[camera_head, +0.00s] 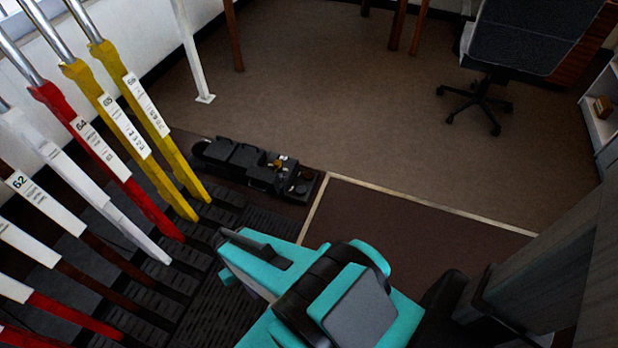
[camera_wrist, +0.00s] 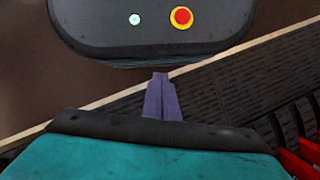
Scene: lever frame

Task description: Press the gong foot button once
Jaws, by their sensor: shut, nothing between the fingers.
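No gong foot button can be told for certain in either view. In the head view, a low black mechanism (camera_head: 240,163) lies on the floor beyond the levers, with small brown and orange parts at its right end. My gripper (camera_wrist: 161,77) shows in the wrist view with its narrow fingers together and empty, above the dark floor by the slatted treads. My teal arm fills the lower middle of the head view, on the near side of the mechanism and apart from it; the fingertips are not clear there.
Tall yellow (camera_head: 133,128), red (camera_head: 98,150) and white (camera_head: 90,190) levers slant across the left, beside black slatted treads (camera_head: 262,228). A pale strip (camera_head: 420,202) edges the dark floor area. Open carpet lies beyond, with an office chair (camera_head: 520,45) at the back right.

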